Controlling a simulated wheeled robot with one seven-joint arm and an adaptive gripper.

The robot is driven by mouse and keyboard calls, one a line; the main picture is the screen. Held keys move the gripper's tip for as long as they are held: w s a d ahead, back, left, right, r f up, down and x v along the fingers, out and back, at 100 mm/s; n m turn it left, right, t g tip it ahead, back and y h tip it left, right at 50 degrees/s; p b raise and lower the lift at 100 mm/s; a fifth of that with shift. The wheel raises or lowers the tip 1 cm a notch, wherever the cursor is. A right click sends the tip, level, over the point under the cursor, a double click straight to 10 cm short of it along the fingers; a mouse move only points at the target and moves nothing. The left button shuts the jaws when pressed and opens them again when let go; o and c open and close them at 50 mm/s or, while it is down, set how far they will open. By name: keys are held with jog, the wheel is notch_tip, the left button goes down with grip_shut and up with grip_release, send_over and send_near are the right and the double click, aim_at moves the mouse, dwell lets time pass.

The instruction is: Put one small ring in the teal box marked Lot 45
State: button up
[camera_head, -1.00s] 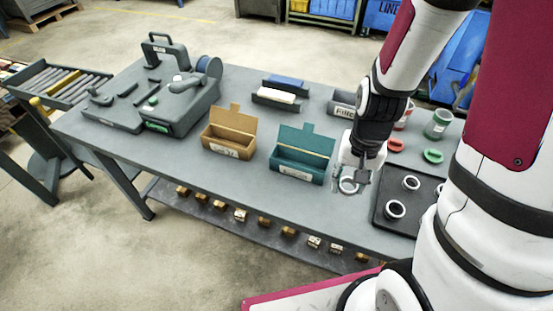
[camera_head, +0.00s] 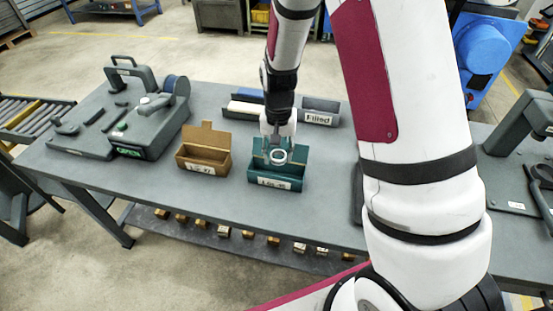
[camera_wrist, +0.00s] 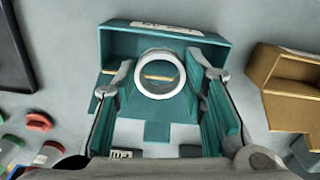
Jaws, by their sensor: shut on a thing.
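The teal box (camera_head: 255,181) stands open on the grey table with its lid flap raised at the back. The label on its front is too blurred to read fully. My gripper (camera_head: 277,154) is over this box, shut on a white ring (camera_head: 271,157). In the wrist view the ring (camera_wrist: 139,75) sits between the two fingertips (camera_wrist: 160,78), with the teal box (camera_wrist: 116,44) around and below it. The ring looks to be above the box floor; its exact height is unclear. My arm hides the tray of rings in the head view.
A brown box (camera_head: 190,166) stands open left of the teal box. A grey bin marked Filled (camera_head: 321,117) and a bin with blue and white blocks (camera_head: 248,107) stand behind. A grey machine (camera_head: 150,115) is at the left. The table front is clear.

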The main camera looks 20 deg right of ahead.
jog(key=shift+w+a+f+p, duration=0.1)
jog(key=shift+w+f+p, duration=0.1)
jog(key=shift+f, duration=0.7)
jog(key=shift+w+a+f+p, duration=0.1)
jog(key=shift+w+f+p, duration=0.1)
jog(key=shift+f, duration=0.65)
jog(key=shift+f, duration=0.6)
jog(key=o, duration=1.2)
notch_tip(320, 180, up, 13)
jog(key=b, duration=0.1)
notch_tip(320, 180, up, 8)
jog(key=n+t, duration=0.1)
send_over(276, 162)
jog(key=s+r+n+t, duration=0.1)
jog(key=s+r, duration=0.3)
jog(key=s, duration=0.2)
jog(key=s+r+n+t, duration=0.1)
jog(key=s+r+t, duration=0.1)
jog(key=s+r, duration=0.2)
jog(key=s+d+r+n+t, duration=0.1)
jog(key=s+r, duration=0.4)
jog(key=s, duration=0.5)
jog(key=shift+n+t, duration=0.3)
jog(key=shift+n, duration=0.3)
